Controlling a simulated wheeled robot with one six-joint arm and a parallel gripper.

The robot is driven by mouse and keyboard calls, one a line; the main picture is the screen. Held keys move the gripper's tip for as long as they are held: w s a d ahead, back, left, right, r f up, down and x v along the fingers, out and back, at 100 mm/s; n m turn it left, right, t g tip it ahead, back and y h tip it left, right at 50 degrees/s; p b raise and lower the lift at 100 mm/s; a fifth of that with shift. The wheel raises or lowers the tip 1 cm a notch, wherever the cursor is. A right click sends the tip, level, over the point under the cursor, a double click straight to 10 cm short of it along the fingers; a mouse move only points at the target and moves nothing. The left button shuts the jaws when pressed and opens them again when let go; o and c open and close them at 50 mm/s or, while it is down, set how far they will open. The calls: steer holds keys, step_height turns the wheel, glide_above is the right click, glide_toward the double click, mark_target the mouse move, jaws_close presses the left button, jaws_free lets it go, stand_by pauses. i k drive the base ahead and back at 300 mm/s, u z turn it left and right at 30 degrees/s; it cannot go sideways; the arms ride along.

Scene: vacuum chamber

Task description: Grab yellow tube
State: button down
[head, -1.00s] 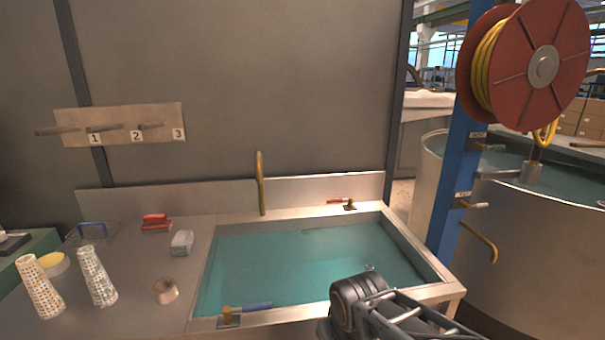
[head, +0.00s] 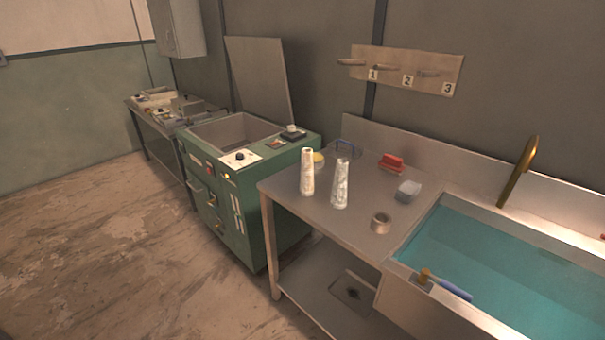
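I see no clearly yellow tube in the head view now. Two pale, tapered, speckled tubes stand upright on the steel table: a cream-white left tube (head: 307,172) and a greyer right tube (head: 340,184). A yellow round item (head: 318,159) is partly hidden behind the left tube. A bent brass-yellow spout (head: 520,170) rises behind the sink. The yellow hose on the red reel is out of view. My gripper is not in view.
The steel table (head: 285,187) also holds a tape roll (head: 381,223), a clear box (head: 408,191) and a red brush (head: 391,162). The water-filled sink (head: 440,205) is at right. A green machine (head: 230,205) with a raised lid stands left. Floor (head: 90,235) at left is clear.

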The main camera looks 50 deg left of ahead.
mark_target(306, 180)
steer(key=u, duration=1.95)
steer(key=k, duration=0.6)
steer(key=u, duration=0.8)
steer(key=i, duration=0.95)
steer(key=u, duration=0.65)
steer(key=i, duration=1.25)
steer(key=z, duration=0.8)
steer(key=i, duration=0.8)
steer(key=z, duration=1.25)
steer(key=i, duration=0.3)
steer(key=z, duration=0.25)
